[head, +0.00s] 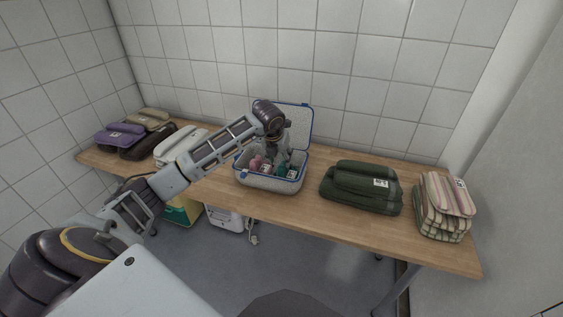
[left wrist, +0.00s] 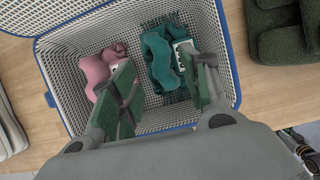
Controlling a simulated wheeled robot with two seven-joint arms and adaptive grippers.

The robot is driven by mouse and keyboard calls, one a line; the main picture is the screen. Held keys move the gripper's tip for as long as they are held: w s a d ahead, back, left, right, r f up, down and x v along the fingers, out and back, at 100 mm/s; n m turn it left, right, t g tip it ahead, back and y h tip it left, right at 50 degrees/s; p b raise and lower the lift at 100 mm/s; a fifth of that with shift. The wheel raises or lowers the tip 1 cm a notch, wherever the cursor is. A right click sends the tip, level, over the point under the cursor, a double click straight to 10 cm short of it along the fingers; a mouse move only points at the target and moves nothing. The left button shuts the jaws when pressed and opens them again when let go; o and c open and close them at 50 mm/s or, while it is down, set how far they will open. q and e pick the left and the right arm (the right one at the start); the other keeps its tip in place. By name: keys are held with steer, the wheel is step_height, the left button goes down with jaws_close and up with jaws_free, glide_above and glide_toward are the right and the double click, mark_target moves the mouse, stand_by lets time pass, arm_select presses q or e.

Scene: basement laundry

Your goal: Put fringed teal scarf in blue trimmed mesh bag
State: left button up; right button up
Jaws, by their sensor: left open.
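The blue trimmed mesh bag (head: 269,184) stands open on the wooden table in the head view, its lid raised at the back. Its blue rim also shows in the left wrist view (left wrist: 228,50). The fringed teal scarf (left wrist: 158,62) lies inside the bag, on the right side of its floor; a bit of teal (head: 283,170) shows in the head view. My left gripper (left wrist: 165,95) is open and reaches down into the bag. One finger is by the teal scarf's tag and the other is nearer a pink item; contact is unclear. My right gripper is not in view.
The pink item (left wrist: 96,70) lies at the left inside the bag. Dark green folded textiles (head: 360,188) and a striped stack (head: 444,208) are to the right on the table (head: 310,212). White, brown and purple (head: 119,136) folded textiles are to the left.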

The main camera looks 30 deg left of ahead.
arm_select(q)
steer(key=v, duration=0.3)
steer(key=shift+s+r, duration=0.1)
steer(key=shift+r, duration=0.3)
steer(key=shift+v, duration=0.9)
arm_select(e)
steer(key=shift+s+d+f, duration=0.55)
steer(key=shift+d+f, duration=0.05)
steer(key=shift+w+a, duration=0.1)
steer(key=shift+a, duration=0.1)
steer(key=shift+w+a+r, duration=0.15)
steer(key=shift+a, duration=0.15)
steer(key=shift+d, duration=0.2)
